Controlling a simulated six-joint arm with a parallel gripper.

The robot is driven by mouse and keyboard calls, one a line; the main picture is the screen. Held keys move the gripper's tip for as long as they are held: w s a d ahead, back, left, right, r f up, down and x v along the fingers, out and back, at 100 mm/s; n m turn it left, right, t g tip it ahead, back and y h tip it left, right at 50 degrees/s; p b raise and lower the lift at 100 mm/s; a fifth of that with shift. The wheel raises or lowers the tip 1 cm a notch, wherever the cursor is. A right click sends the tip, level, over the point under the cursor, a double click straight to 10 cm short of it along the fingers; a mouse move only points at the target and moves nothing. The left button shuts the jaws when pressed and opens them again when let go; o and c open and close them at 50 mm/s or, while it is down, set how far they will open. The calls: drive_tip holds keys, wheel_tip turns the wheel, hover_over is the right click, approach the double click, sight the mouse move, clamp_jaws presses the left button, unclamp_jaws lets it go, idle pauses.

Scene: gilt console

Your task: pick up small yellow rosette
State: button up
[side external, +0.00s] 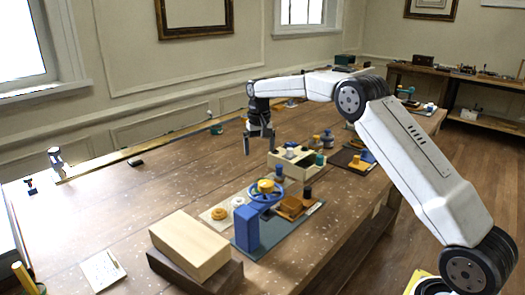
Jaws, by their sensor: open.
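A small yellow round piece (266,186) sits on top of a blue wheel (265,195), beside the top of a blue block. A yellow-orange ring-shaped piece (218,213) lies flat on a pale card to the left. Either could be the small yellow rosette; petals are too small to make out. My gripper (259,148) points down with its fingers apart and nothing between them. It hangs above the table, appearing behind and above the wheel in this view, apart from both yellow pieces.
A cream compartment box (283,171) with small jars stands right of my gripper. The blue block (246,228) stands on a dark mat. A pale wooden block (190,245) on a dark base is in front. A notepad (103,270) lies front left. The table's left middle is mostly clear.

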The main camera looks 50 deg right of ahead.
drive_tip(key=a+f+n, duration=0.2)
drive_tip(key=a+n, duration=0.7)
drive_tip(key=n, duration=1.2)
hover_over(219, 211)
drive_tip(key=f, duration=0.2)
drive_tip(key=shift+w+d+f, duration=0.2)
drive_tip(key=shift+d+f, duration=0.1)
drive_tip(key=shift+f, duration=0.05)
drive_tip(key=shift+s+a+f+n, duration=0.1)
drive_tip(key=shift+a+f+n, duration=0.05)
drive_tip(key=shift+a+n, duration=0.35)
drive_tip(key=shift+f, duration=0.1)
drive_tip(key=shift+f, duration=1.25)
drive_tip(key=shift+f, duration=0.1)
drive_tip(key=shift+d+f, duration=0.2)
drive_tip(key=shift+f, duration=2.3)
drive_tip(key=shift+c, duration=0.2)
